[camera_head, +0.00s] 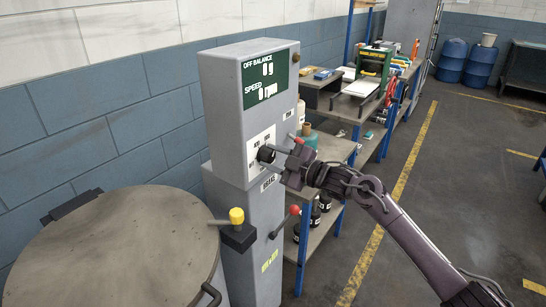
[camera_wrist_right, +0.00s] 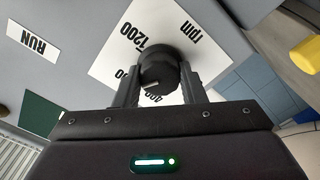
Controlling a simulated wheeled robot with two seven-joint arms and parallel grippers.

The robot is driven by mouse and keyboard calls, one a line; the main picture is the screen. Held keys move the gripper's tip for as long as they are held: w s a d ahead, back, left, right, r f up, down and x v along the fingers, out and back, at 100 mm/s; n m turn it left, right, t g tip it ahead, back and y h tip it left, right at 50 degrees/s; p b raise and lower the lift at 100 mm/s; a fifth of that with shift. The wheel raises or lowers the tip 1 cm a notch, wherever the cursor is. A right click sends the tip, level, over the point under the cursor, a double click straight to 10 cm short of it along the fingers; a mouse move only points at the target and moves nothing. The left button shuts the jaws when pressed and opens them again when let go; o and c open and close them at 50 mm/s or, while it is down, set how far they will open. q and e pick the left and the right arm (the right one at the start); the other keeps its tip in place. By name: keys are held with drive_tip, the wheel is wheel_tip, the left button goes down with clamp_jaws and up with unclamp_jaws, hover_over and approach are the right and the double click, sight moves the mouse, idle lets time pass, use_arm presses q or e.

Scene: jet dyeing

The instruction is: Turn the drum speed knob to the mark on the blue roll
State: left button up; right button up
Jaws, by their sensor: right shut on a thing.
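The black drum speed knob (camera_head: 265,154) sits on a white dial plate (camera_head: 253,148) on the front of the grey control cabinet (camera_head: 226,92). My right gripper (camera_head: 275,157) reaches it from the right and is shut on it. In the right wrist view the fingers stand on both sides of the knob (camera_wrist_right: 158,70), which has a pale pointer line on its face. The dial plate (camera_wrist_right: 125,60) there shows "1200" and "rpm"; other numbers are partly hidden by the knob and fingers. A small blue item (camera_head: 325,74) lies on the bench; I cannot tell if it is the blue roll. My left gripper is not in view.
A green display (camera_head: 265,78) shows off-balance and speed, seemingly both zero. A round grey lid (camera_head: 115,245) fills the lower left. A bench with shelves (camera_head: 335,150) stands behind. Floor at right is clear.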

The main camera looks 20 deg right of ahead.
drive_tip(key=shift+f, duration=0.1)
drive_tip(key=o, duration=1)
drive_tip(key=b+v, duration=0.1)
drive_tip(key=v, duration=0.6)
drive_tip(key=shift+s+d+b, duration=0.25)
drive_tip(key=shift+s+b, duration=0.05)
drive_tip(key=shift+s, duration=0.05)
